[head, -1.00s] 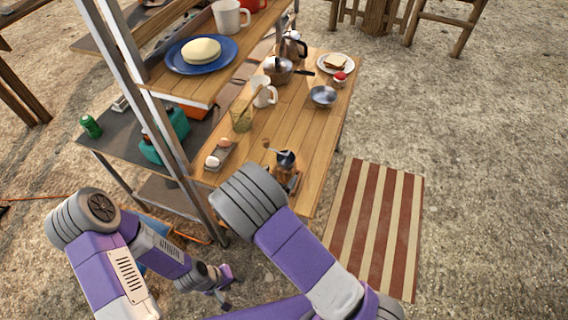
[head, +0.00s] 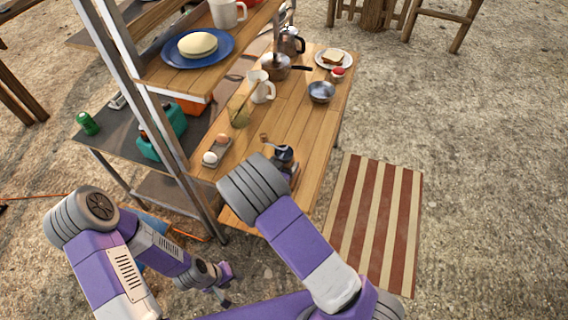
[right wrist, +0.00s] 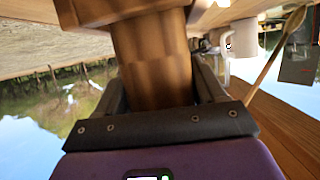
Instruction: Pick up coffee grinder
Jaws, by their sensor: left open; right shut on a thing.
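The coffee grinder (head: 284,154) is at the near end of the wooden table, with a metal top, a crank and a small wooden knob. My right arm partly covers it in the head view. In the right wrist view its brown wooden body (right wrist: 155,60) stands between the fingers of my right gripper (right wrist: 158,88), which is shut on it. I cannot tell whether its base touches the table. My left gripper (head: 222,284) is open and empty, low beside the table's near end.
The table (head: 298,120) also holds an egg holder (head: 216,151), a glass jar (head: 238,112), a white mug (head: 261,86), a saucepan (head: 275,66) and a metal bowl (head: 321,92). A metal post (head: 160,110) stands left of the grinder. A striped mat (head: 372,215) lies at right.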

